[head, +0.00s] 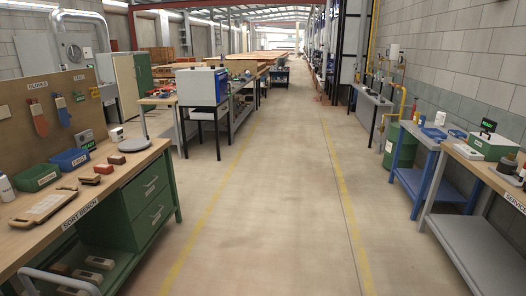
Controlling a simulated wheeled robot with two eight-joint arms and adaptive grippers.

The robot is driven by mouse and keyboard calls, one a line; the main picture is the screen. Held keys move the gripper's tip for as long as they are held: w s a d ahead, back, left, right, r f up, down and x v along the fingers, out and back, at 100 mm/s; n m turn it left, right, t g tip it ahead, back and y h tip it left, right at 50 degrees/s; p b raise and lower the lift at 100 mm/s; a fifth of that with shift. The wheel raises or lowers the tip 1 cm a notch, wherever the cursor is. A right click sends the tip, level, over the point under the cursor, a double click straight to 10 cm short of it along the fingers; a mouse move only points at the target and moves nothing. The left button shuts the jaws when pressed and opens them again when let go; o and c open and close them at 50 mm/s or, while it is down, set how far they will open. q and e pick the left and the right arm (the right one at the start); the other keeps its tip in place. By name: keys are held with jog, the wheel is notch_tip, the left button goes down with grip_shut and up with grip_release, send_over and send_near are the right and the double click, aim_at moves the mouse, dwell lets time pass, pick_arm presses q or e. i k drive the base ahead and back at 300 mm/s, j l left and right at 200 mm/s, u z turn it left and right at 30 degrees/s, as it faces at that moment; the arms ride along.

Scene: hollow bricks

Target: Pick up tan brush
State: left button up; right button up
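No tan brush can be told for sure at this distance. Several small brush-like or brick-like blocks lie on the sort bench (133,170) at the left: a reddish-brown one (116,159), one with a tan-orange side (103,169) and a dark brown one (90,180). Several tan and grey blocks (100,263) lie on the bench's low green shelf, too small to name with certainty. Neither of my grippers is in view.
The sort bench also holds a tray with handles (45,206), a green bin (38,177), a blue bin (69,160) and a round grey plate (135,145). A blue bench (424,190) and a service bench (470,240) stand right. The aisle (270,200) between is clear.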

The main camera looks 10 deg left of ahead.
aim_at(88, 179)
jog(key=i+u, duration=0.25)
jog(key=i, duration=0.3)
jog(key=i+u, duration=0.2)
jog(key=i, duration=0.3)
jog(key=i+l+u, duration=0.25)
jog(key=i, duration=0.3)
jog(key=i+l+u, duration=0.1)
jog(key=i+u, duration=0.15)
jog(key=i, duration=0.25)
jog(key=i+j+u, duration=0.15)
jog(key=i, duration=0.3)
jog(key=i+j+u, duration=0.2)
jog(key=i, duration=0.25)
jog(key=i+j+u, duration=0.15)
jog(key=i, duration=0.35)
jog(key=i+j, duration=0.4)
jog(key=j, duration=0.25)
jog(key=i+j, duration=0.2)
jog(key=j, duration=0.1)
